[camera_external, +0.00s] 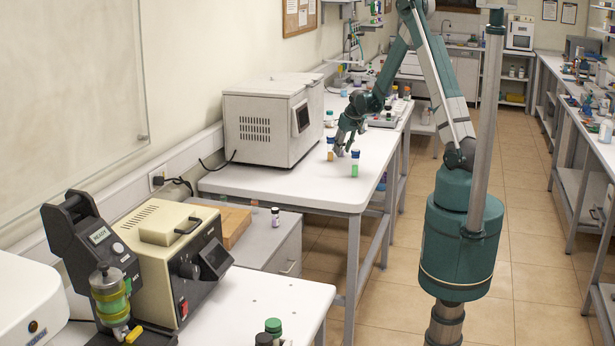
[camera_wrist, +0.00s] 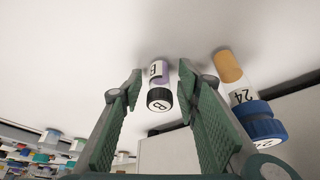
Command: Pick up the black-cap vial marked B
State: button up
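My gripper (camera_external: 345,146) is low over the white bench in the external view. In the wrist view its two green fingers (camera_wrist: 160,88) are apart, with nothing held. The black-cap vial marked B (camera_wrist: 159,86) shows between the fingertips, with a gap on each side. It has a white label and a lilac lower part; B is on its cap. How far it lies beyond the tips, I cannot tell. In the external view I cannot make this vial out near the gripper, which may hide it.
A blue-cap orange vial marked 24 (camera_wrist: 245,98) stands close beside the right finger; an orange vial (camera_external: 330,150) shows left of my gripper outside. A green vial (camera_external: 354,168) stands nearer the bench front. A white boxy instrument (camera_external: 262,128) is to the left.

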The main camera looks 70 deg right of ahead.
jog(key=c, duration=0.8)
jog(key=shift+o, duration=0.2)
jog(key=shift+r, duration=0.1)
jog(key=shift+r, duration=4.9)
